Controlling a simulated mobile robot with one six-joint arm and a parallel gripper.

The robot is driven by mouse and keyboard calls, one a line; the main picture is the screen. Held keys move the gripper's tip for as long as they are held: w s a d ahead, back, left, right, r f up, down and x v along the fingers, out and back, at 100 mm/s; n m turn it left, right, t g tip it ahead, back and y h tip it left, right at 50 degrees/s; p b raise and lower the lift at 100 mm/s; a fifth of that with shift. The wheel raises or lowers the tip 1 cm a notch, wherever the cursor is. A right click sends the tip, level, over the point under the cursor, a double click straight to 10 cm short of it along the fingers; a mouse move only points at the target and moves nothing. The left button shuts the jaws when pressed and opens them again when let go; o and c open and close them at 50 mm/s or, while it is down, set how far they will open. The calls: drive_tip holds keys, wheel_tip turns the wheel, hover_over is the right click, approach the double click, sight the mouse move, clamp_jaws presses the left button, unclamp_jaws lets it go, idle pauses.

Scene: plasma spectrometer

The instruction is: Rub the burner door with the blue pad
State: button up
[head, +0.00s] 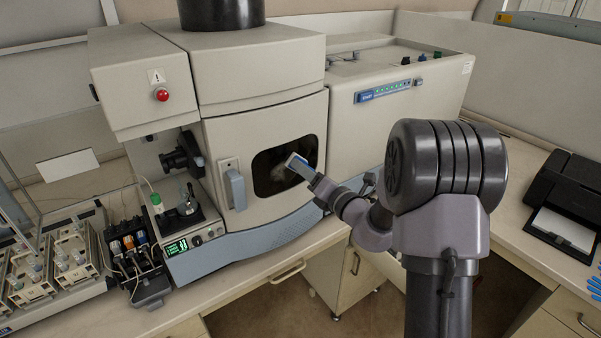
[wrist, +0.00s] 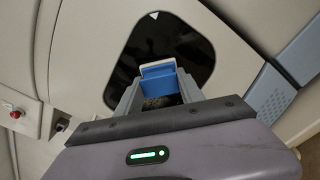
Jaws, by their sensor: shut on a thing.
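The burner door (head: 235,140) is the beige front panel of the spectrometer, with a dark window (head: 270,172) and a grey-blue handle (head: 235,189) on its left. The door looks shut. My gripper (head: 300,168) is in front of the window's right part, shut on the blue pad (head: 294,160). In the wrist view the blue pad (wrist: 158,77) has a white far face and sits between the two grey fingers, against the dark window (wrist: 165,50). I cannot tell whether the pad touches the door. The fingers hide part of the pad.
A red button (head: 161,95) is on the upper left housing. A sample tray (head: 55,260) and a small pump (head: 130,245) stand on the left bench. A black printer-like device (head: 567,200) sits on the right bench. An open drawer gap lies below the bench.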

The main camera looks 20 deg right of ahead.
drive_tip(key=d, duration=0.1)
drive_tip(key=w+d, duration=0.1)
drive_tip(key=shift+d+p, duration=0.35)
drive_tip(key=shift+d, duration=0.05)
drive_tip(key=shift+s+a, duration=0.6)
drive_tip(key=shift+a, duration=1.15)
drive_tip(key=shift+s+a, duration=0.55)
drive_tip(key=shift+a, duration=1.15)
drive_tip(key=shift+s+a, duration=0.6)
drive_tip(key=shift+a, duration=1.15)
drive_tip(key=shift+s+d+f, duration=0.1)
drive_tip(key=shift+s+d, duration=0.1)
drive_tip(key=shift+s, duration=0.05)
drive_tip(key=shift+b+v, duration=0.45)
drive_tip(key=shift+v, duration=2.2)
drive_tip(key=shift+s, duration=0.1)
drive_tip(key=shift+v, duration=1.4)
